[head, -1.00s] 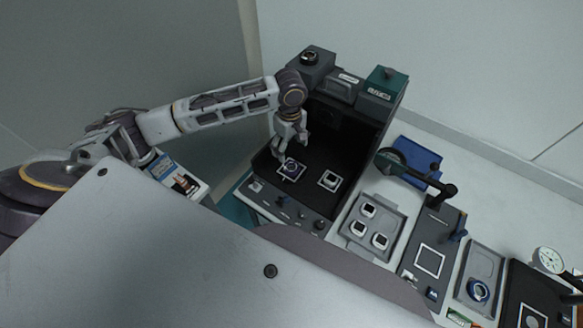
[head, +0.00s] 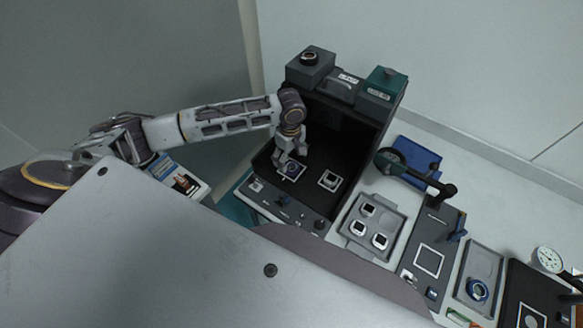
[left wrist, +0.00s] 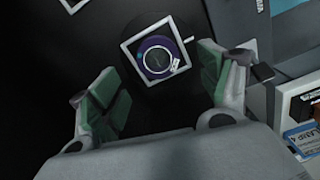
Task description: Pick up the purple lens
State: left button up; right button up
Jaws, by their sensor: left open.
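The purple lens (left wrist: 157,58) is a round disc with a purple ring and a small white label, lying inside a white square outline (left wrist: 183,24) on the dark floor of the open black box. In the head view the lens (head: 291,168) is small, close to my left gripper (head: 290,163). In the left wrist view my left gripper (left wrist: 160,90) is open, with a green-padded finger at each side, and the lens shows between and beyond the fingertips. Nothing is held. My right gripper is in neither view.
A second white square with a pale item (head: 329,181) lies to the right in the box (head: 340,118). A grey tray (head: 352,247) with several small square parts stands right of the box. The box walls rise behind the gripper.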

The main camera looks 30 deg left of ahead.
aim_at(291, 166)
pick_arm(q)
jog(key=shift+d+f+p, duration=0.1)
jog(key=shift+f+p, duration=0.2)
jog(key=shift+f, duration=2.05)
jog(key=shift+w, duration=0.1)
jog(key=shift+c, duration=0.4)
jog(key=c, duration=1.1)
jog(key=shift+c, duration=0.2)
jog(key=shift+r, duration=0.1)
notch_tip(291, 166, up, 10)
jog(key=shift+b, duration=0.35)
